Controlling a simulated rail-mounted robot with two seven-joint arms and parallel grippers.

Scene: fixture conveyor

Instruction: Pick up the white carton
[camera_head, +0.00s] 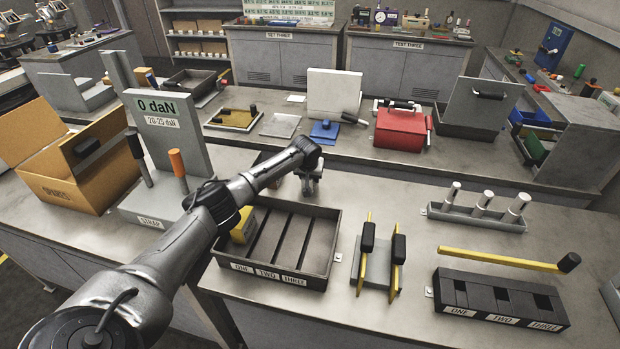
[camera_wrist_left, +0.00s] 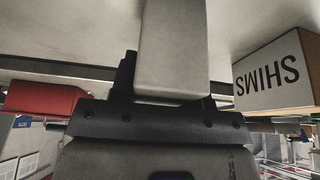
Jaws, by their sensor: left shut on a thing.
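My left gripper (camera_head: 311,188) is above the far side of the dark three-slot tray (camera_head: 325,243). It is shut on a pale block, the white carton (camera_wrist_left: 172,45), which shows between the black fingers in the left wrist view. In the head view the arm and gripper hide most of the carton, and I cannot tell whether it touches anything below. A yellow box (camera_head: 243,226) stands in the tray's slot ONE. A carton marked SHIMS (camera_wrist_left: 272,75) is beside the held one in the left wrist view. My right gripper is not in view.
A grey stand reading 0 daN (camera_head: 170,120) and an open cardboard box (camera_head: 70,165) are on the left. A yellow-barred fixture (camera_head: 376,262) and a black slotted block (camera_head: 497,296) are to the right. A red toolbox (camera_head: 402,127) is on the bench behind.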

